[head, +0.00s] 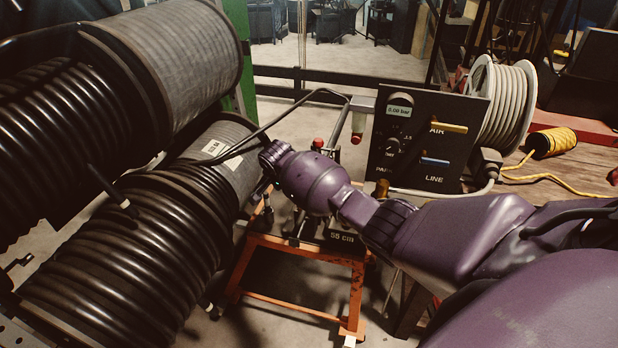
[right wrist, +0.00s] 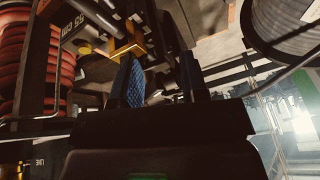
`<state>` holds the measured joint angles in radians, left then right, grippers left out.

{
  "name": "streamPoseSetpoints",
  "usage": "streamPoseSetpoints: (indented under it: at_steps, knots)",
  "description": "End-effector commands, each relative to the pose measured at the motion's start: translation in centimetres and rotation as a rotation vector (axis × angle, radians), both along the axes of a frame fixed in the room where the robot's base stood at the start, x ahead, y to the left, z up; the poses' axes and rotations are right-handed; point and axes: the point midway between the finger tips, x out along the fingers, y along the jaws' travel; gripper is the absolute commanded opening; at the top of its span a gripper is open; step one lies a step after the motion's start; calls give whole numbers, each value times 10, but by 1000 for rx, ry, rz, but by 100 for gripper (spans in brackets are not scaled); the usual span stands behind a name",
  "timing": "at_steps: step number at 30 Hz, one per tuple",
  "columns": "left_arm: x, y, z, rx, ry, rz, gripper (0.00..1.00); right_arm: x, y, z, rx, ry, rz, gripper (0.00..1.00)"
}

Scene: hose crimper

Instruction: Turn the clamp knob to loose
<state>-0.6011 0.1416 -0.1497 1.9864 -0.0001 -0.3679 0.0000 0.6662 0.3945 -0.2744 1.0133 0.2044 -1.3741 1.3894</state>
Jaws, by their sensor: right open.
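A yellow, brass-coloured bar or handle (right wrist: 126,48) shows in the right wrist view, by the fingertip with the blue pad; it may be the clamp knob, but I cannot tell which way it is set. My right gripper (right wrist: 160,70) is open, its fingers apart, with nothing clearly held between them. Whether the blue-padded finger touches the yellow part is unclear. In the head view my purple right arm reaches left over the orange stand (head: 290,247), and its wrist mostly hides the fingers and the clamp area. My left gripper is not in view.
Big drums of black hose (head: 125,260) stand close on the left. A black control panel (head: 425,140) with yellow and blue levers stands behind my arm. A cream hose reel (head: 505,105) and a yellow cord coil (head: 552,142) are at the right. A "55 cm" label (head: 342,238) is on the stand.

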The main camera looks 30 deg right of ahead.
Motion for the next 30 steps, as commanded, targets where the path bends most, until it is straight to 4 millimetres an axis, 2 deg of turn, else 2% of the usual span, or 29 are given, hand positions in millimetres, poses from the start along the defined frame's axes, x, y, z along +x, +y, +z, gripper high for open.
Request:
streamPoseSetpoints:
  at_steps: [1,3,9,14,17,20,30]
  knots:
    - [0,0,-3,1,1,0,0,9,-9,13,-5,21,-91,40]
    - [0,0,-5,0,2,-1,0,16,-20,30,-10,50,-221,40]
    - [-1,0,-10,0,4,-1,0,24,-42,75,-31,107,-534,40]
    - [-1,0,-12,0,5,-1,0,25,-49,92,-41,125,-654,40]
    - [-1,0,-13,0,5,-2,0,24,-52,91,-44,128,-676,40]
    - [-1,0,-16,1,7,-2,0,23,-56,82,-44,130,-678,40]
    - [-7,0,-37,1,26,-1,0,18,-76,26,-46,132,-675,40]
